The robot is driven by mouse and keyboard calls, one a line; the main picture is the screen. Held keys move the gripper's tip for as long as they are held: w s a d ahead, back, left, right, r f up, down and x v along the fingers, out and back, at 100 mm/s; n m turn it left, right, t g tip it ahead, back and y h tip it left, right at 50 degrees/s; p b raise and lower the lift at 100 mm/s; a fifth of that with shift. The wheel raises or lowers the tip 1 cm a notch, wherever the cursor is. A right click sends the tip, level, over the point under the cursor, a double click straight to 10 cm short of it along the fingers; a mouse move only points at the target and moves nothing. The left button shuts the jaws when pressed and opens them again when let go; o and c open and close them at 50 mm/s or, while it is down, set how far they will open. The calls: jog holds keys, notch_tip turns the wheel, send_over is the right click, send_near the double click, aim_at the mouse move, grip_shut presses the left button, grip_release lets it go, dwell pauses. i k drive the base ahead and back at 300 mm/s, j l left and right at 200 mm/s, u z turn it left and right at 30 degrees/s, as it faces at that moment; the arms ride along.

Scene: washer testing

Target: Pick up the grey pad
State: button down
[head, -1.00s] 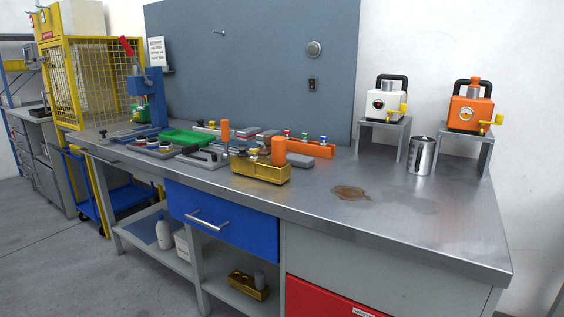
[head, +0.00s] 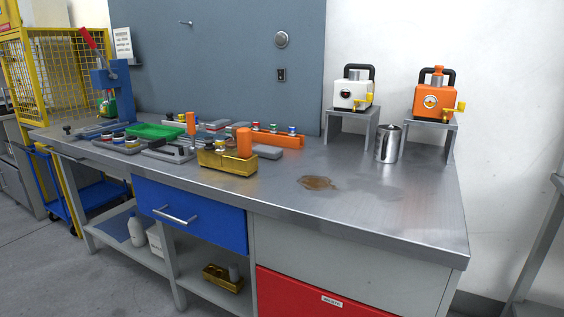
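A flat grey pad (head: 267,152) lies on the metal workbench (head: 405,205), just right of and behind a brass block (head: 228,162) with an orange cylinder (head: 244,142) standing at it. Other flat greyish pieces (head: 217,125) lie further back by the blue-grey panel, too small to tell apart clearly. I cannot be sure which piece is the task's grey pad. My gripper is not in view.
An orange rack (head: 275,139) with small coloured-top parts stands behind the pad. A green tray (head: 158,131) and a blue press (head: 112,85) are at the left. A steel cup (head: 389,143) and a brown stain (head: 317,183) are to the right. The bench's front right is clear.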

aim_at(264, 152)
jog(key=i+j+z, duration=0.35)
jog(key=i, duration=0.4)
jog(key=i+j+z, duration=0.3)
jog(key=i+j, duration=0.35)
jog(key=i, duration=0.05)
